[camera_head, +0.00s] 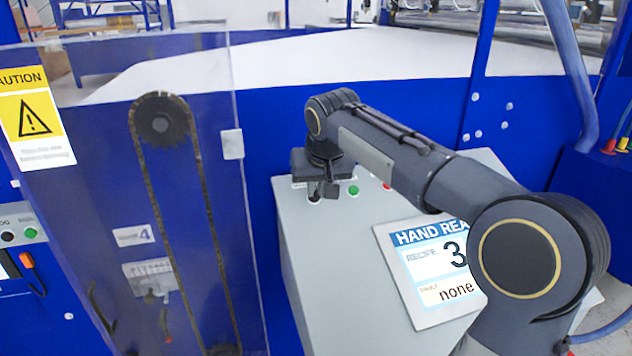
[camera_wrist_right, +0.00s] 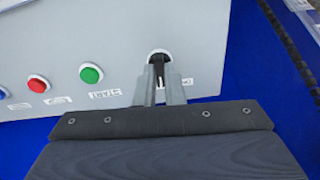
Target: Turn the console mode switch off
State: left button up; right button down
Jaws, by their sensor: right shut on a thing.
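The grey console (camera_head: 325,265) stands in the middle of the head view, with a row of controls along its top. My right gripper (camera_head: 318,192) reaches down to the left end of that row. In the right wrist view, my right gripper (camera_wrist_right: 160,95) is shut on the black mode switch (camera_wrist_right: 160,58), which sits in a white ring on the console face (camera_wrist_right: 125,35). The fingers hide part of the switch, and I cannot tell its exact setting. My left gripper is not in view.
A green button (camera_wrist_right: 91,73) and a red button (camera_wrist_right: 38,84) sit left of the switch in the wrist view. The console screen (camera_head: 436,265) reads recipe 3, fault none. A clear guard with a caution sign (camera_head: 35,118) stands left, before a chain drive (camera_head: 160,118).

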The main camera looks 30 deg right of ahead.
jog(key=n+p, duration=0.2)
jog(key=n, duration=0.3)
jog(key=shift+n+y, duration=0.3)
jog(key=shift+y, duration=0.1)
jog(key=shift+d+f+n+y+p, duration=0.1)
jog(key=shift+n+y+p, duration=0.45)
jog(key=shift+n, duration=1.75)
jog(key=shift+h, duration=0.25)
jog(key=c, duration=1.5)
grip_release()
jog(key=v, duration=0.7)
jog(key=shift+s+r, duration=0.1)
jog(key=shift+r, duration=0.25)
